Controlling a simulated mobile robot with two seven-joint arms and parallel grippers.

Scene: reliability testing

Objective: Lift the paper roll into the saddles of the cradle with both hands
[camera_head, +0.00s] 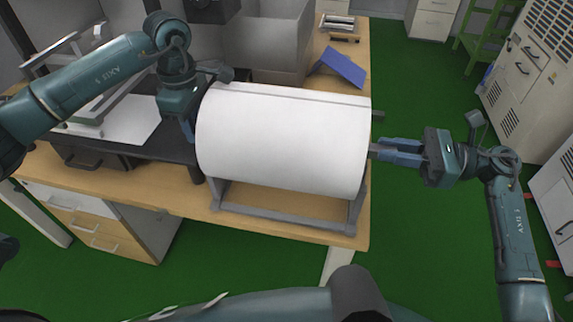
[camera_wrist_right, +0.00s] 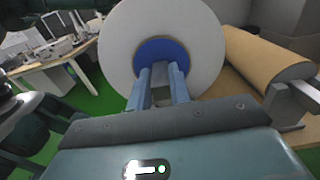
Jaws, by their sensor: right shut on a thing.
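The large white paper roll (camera_head: 283,140) lies level, left to right, near the front of the wooden table. In the right wrist view its round white end (camera_wrist_right: 205,45) has a blue core (camera_wrist_right: 160,54). The grey cradle (camera_head: 285,214) shows below and in front of the roll; the roll hides much of it, and I cannot tell whether the roll rests in the saddles. My right gripper (camera_head: 378,152) is shut on the roll at its right end, at the core. My left gripper (camera_head: 189,130) is at the left end; its fingertips are mostly hidden.
A dark stand with a white sheet (camera_head: 125,120) is at the left. Green floor (camera_head: 420,90) lies open right of the table (camera_head: 330,95); white cabinets (camera_head: 525,70) stand beyond.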

